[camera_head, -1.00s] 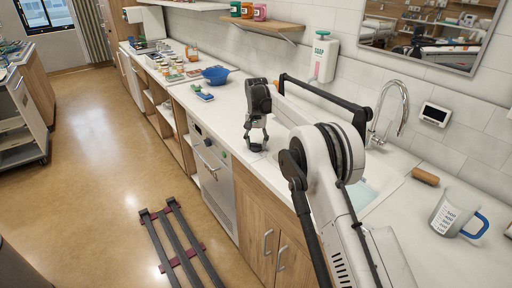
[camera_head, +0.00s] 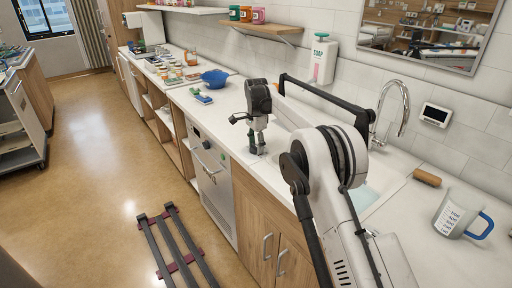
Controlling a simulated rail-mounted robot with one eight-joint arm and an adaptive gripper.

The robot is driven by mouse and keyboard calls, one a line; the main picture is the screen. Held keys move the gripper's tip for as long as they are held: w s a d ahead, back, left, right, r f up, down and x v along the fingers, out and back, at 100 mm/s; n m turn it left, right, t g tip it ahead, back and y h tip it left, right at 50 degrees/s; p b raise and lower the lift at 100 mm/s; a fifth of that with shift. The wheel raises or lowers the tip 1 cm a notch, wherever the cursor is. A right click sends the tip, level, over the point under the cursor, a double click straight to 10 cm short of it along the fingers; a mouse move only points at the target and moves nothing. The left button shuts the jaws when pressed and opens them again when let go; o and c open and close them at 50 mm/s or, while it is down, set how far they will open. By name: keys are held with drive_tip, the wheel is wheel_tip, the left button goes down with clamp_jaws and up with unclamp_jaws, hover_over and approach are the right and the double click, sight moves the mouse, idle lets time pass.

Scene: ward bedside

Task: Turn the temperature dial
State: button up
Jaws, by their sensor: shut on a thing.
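My gripper (camera_head: 257,147) reaches straight down at the counter's front edge, near the white appliance. Its fingers are shut on a small dark thing at the counter surface, taken to be the temperature dial. The fingers cover nearly all of it, so its markings and angle cannot be read. A small green part shows beside the fingertips.
The white appliance (camera_head: 214,180) with a bar handle stands left of the wooden cabinet (camera_head: 262,222).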

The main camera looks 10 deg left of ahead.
drive_tip(key=shift+m, duration=0.5)
drive_tip(key=o, duration=1.1)
drive_tip(key=shift+o, duration=0.2)
drive_tip(key=shift+r, duration=0.1)
wheel_tip(320, 180, up, 12)
